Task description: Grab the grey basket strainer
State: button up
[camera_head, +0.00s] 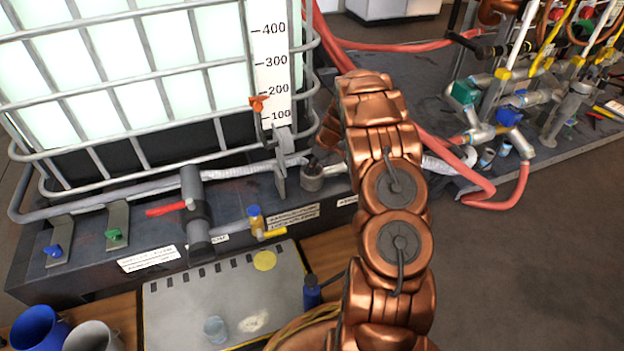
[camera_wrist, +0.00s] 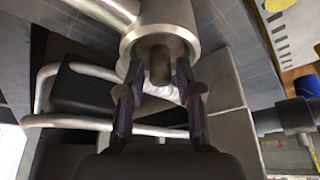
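The grey basket strainer (camera_head: 312,178) is a short round metal body on the pipe at the front of the dark base, just left of my arm in the head view. In the wrist view the strainer (camera_wrist: 172,14) is a grey metal cylinder at the top centre, with a dark brownish stub in its open end. My gripper (camera_wrist: 160,84) points at it with its two fingers apart, one on each side of the stub. A gap seems to show between each fingertip and the stub; contact is unclear. In the head view my arm hides most of the gripper.
A caged white tank (camera_head: 130,75) stands behind the strainer. Red hoses (camera_head: 450,160) and a pipe manifold (camera_head: 500,105) lie to the right. Open floor (camera_head: 540,260) is at lower right.

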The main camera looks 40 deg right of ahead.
jog(key=shift+w+a+f, duration=0.1)
jog(key=shift+w+f, duration=0.05)
jog(key=shift+f, duration=0.1)
grip_shut()
jog(key=shift+r, duration=0.1)
